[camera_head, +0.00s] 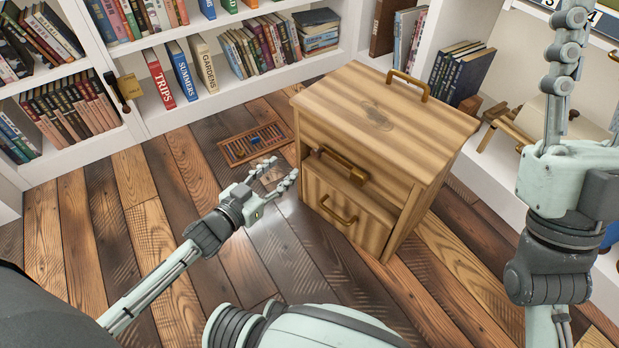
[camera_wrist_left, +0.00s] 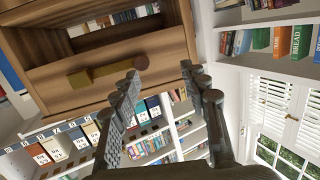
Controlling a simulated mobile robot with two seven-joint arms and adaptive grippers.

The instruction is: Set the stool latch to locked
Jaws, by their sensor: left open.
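The wooden stool (camera_head: 375,125) is a box-like piece with a handle on top, standing on the plank floor. On its front, a brown bar (camera_head: 345,165) sits above a lower panel with a curved handle (camera_head: 338,208). In the left wrist view a brown bar with a yellowish block at its left end (camera_wrist_left: 80,83) crosses the wooden front. I cannot tell the latch's setting. My left gripper (camera_head: 278,175) is open and empty, just left of the stool front; its fingers (camera_wrist_left: 165,82) show below and right of the bar. My right gripper (camera_head: 567,50) points up at the right; its opening is unclear.
White bookshelves (camera_head: 135,110) line the back and left. A brass plate with a dark lever (camera_head: 118,92) is at the left shelf edge. A floor grate (camera_head: 255,143) lies left of the stool. A small wooden stand (camera_head: 500,125) is on the right shelf. The floor in front is clear.

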